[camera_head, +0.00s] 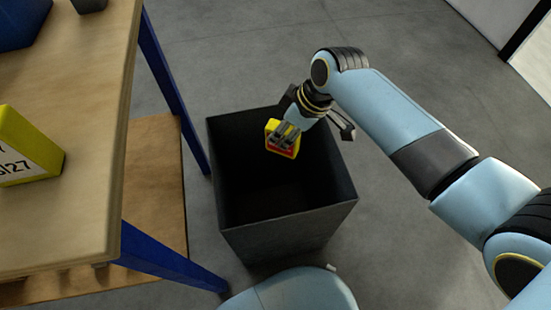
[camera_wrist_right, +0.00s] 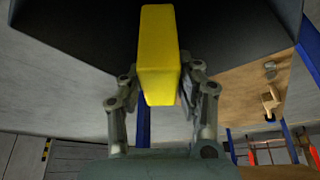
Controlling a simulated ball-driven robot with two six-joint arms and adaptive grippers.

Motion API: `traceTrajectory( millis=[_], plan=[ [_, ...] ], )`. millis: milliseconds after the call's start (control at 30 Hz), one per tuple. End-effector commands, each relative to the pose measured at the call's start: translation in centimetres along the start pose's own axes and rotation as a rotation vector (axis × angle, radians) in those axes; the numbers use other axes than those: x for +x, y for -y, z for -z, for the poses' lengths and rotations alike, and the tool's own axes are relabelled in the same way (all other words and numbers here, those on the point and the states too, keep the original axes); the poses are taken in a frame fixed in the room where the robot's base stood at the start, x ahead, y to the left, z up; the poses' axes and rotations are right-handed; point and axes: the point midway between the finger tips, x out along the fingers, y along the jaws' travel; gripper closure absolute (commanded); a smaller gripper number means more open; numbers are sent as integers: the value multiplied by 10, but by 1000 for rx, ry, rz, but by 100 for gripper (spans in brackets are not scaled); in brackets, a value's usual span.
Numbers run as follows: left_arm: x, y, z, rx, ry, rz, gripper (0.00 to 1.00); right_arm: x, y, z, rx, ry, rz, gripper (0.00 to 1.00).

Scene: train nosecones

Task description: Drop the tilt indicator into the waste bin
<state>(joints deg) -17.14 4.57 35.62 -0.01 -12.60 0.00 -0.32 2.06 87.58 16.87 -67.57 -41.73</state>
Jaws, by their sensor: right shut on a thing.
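The tilt indicator, a small yellow block with a red part (camera_head: 283,139), is held over the opening of the black waste bin (camera_head: 290,238). My right gripper (camera_head: 287,132) is shut on it, above the bin's mouth near the back wall. In the right wrist view the block (camera_wrist_right: 158,55) shows as a plain yellow body between the two fingers, with the dark bin (camera_wrist_right: 75,30) behind it. The bin stands open on the floor, and its inside is too dark to show any contents. My left gripper is not in view.
A wooden table (camera_head: 95,130) with blue legs stands close to the left of the bin. Grey floor (camera_head: 240,60) is clear behind the bin.

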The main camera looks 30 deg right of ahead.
Motion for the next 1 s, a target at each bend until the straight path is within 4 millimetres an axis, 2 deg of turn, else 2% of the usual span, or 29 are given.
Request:
traceTrajectory(
  millis=[33,233,567,667,1000],
  plan=[
    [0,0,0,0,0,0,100,0,0,0,0,0,0,65],
    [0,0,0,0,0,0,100,0,0,0,0,0,0,40],
    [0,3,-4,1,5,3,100,-4,0,0,0,0,0,40],
    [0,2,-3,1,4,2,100,-17,-1,0,0,-1,-2,40],
    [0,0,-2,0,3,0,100,-91,-1,0,-3,0,-3,40]
  ],
)
